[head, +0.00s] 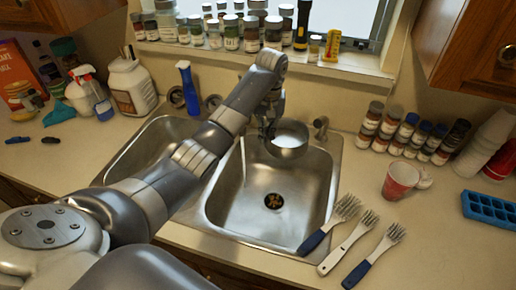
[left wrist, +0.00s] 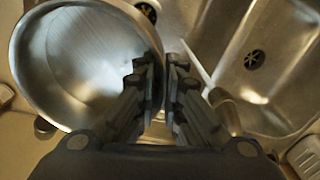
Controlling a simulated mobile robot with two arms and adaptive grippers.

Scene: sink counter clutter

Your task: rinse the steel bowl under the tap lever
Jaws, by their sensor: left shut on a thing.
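The steel bowl (head: 290,143) is held over the back of the right sink basin, with its rim in my left gripper (head: 268,128). In the left wrist view my left gripper's fingers (left wrist: 167,75) close on the edge of the bowl (left wrist: 75,60), whose inside looks empty. A small metal knob or lever (head: 321,128) stands on the sink's back rim, right of the bowl. A thin pale line (head: 243,160) stands left of the bowl; I cannot tell whether it is water or part of the tap. My arm hides much of the tap area. My right gripper is out of view.
The double sink (head: 270,215) has a clear basin floor around its drain (head: 274,201). Several brushes or forks (head: 345,240) lie at the right front edge. A red cup (head: 400,181) and several spice jars (head: 412,133) stand to the right.

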